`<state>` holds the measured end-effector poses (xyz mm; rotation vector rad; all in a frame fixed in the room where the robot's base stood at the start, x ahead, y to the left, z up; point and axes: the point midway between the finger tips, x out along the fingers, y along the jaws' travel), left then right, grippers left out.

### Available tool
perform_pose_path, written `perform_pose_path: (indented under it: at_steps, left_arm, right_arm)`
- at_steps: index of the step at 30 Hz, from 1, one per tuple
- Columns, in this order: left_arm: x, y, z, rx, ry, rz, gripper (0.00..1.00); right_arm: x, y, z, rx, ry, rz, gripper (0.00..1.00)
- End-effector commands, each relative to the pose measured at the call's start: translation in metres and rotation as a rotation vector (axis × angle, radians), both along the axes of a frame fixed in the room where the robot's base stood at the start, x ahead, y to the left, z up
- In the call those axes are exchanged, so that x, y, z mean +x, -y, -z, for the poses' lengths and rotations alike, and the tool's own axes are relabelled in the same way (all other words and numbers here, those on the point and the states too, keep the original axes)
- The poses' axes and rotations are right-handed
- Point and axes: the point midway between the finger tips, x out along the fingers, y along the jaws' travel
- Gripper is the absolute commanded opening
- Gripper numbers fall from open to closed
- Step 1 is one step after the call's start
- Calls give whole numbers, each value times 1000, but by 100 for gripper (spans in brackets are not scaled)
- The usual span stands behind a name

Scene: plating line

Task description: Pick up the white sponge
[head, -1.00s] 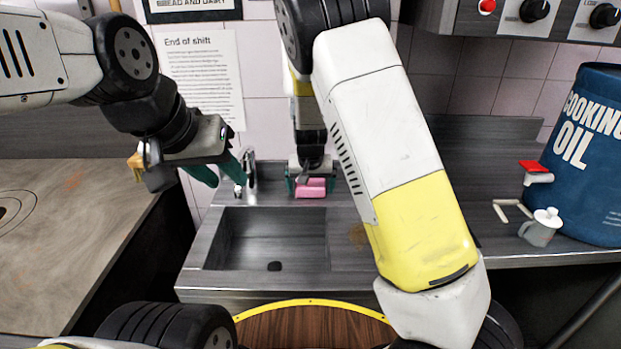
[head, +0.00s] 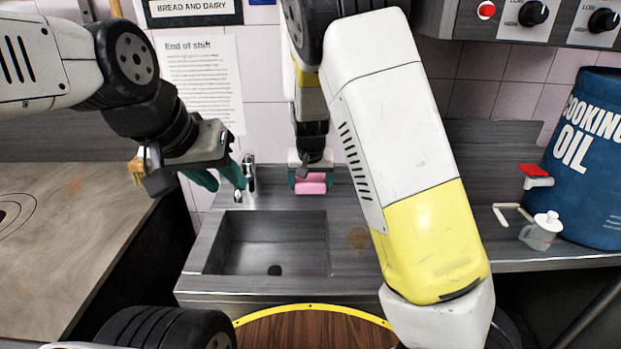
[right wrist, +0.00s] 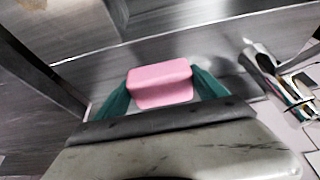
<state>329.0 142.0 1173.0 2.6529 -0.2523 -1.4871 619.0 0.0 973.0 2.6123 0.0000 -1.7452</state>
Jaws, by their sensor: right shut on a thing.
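A pink sponge (head: 311,184) is between the teal fingers of my right gripper (head: 310,182), behind the sink. In the right wrist view the pink sponge (right wrist: 160,84) sits between both fingertips of the right gripper (right wrist: 162,90), which is shut on it. I see no white sponge in either view. My left gripper (head: 220,177) hangs at the left, in front of the wall and near the tap. Its teal fingers look apart, with nothing seen between them.
An empty metal sink (head: 270,243) lies in the counter, with a tap (head: 250,175) at its back left; the tap also shows in the right wrist view (right wrist: 262,66).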

Motion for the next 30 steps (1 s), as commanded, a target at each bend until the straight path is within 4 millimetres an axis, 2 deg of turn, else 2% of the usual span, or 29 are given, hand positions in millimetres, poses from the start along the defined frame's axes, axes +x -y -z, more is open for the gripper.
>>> perform_pose_path:
  at_steps: [9, 15, 22, 30]
  left_arm:
    - [0, 0, 0, 0, 0, 0, 36]
    - [0, 0, 0, 0, 0, 0, 36]
    - [0, 0, 0, 0, 0, 0, 36]
    - [0, 0, 0, 0, 0, 0, 36]
  right_arm:
    - [-85, -2, -8, 1, -1, -7, 43]
    - [-123, -1, -11, 0, -2, -4, 43]
    - [-143, -1, -12, 0, -1, -2, 43]
    - [-148, 0, -13, 1, 0, 0, 43]
